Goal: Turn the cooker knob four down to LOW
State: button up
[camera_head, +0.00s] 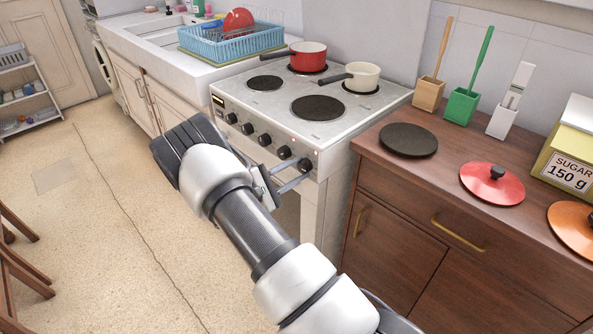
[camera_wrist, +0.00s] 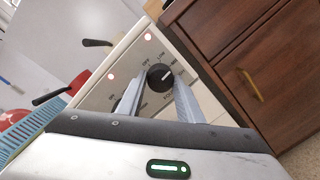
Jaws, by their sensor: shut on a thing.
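The white cooker (camera_head: 335,133) has a row of several black knobs along its sloping front panel. My gripper (camera_head: 296,177) is at the right end of that row, with its fingers at the rightmost knob (camera_head: 304,165). In the wrist view my gripper (camera_wrist: 158,92) has one finger on each side of a round black knob (camera_wrist: 160,77) and is shut on it. The knob's white pointer line aims up and right in that picture. The neighbouring knob (camera_head: 284,153) stands free to the left.
A red pan (camera_head: 308,57) and a cream pan (camera_head: 363,76) stand on the back hotplates. A wooden counter (camera_head: 440,178) adjoins the cooker's right side, bearing a red lid (camera_head: 492,184). A blue dish rack (camera_head: 230,44) is at the left. Open floor (camera_head: 110,220) lies in front.

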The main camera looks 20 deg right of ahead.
jog(key=n, duration=0.4)
jog(key=shift+f+n+t+p, duration=0.1)
jog(key=shift+n+t+p, duration=0.3)
jog(key=shift+n, duration=1.7)
jog(key=o, duration=1.1)
jog(key=shift+c, duration=0.2)
jog(key=p+v, duration=0.1)
jog(key=v, duration=1.6)
jog(key=shift+a+f, duration=0.25)
jog(key=shift+f, duration=0.1)
